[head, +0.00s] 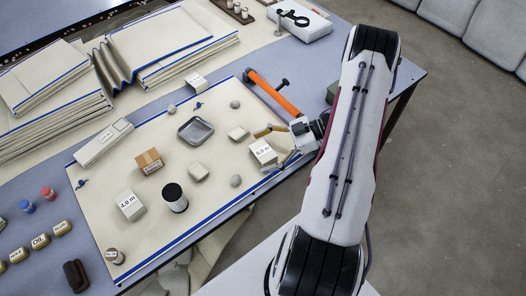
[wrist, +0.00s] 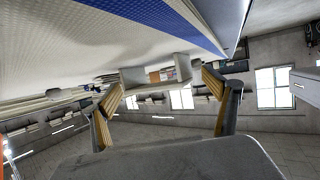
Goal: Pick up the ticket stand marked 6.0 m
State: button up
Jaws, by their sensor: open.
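The ticket stand marked 6.0 m (head: 263,152) is a small white block-like stand on the cream cloth (head: 215,215), near its right edge. My gripper (head: 268,151) reaches in from the right, with one yellowish finger on each side of the stand. The fingers are open, and I cannot tell whether either touches it. In the wrist view, the stand (wrist: 155,74) sits between the two spread fingers of my gripper (wrist: 162,82), its hollow side facing the camera. A similar stand marked 4.0 m (head: 130,205) is at the cloth's left.
A grey tray (head: 195,130), a cardboard box (head: 149,161), a black-and-white cylinder (head: 174,198) and several pale stones lie on the cloth. An orange-handled tool (head: 272,94) lies behind my gripper. The table edge is close to the right.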

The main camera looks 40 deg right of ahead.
aim_at(263, 151)
jog(key=c, duration=1)
jog(key=shift+c, duration=0.2)
jog(key=shift+r, duration=0.15)
jog(key=shift+r, duration=4.85)
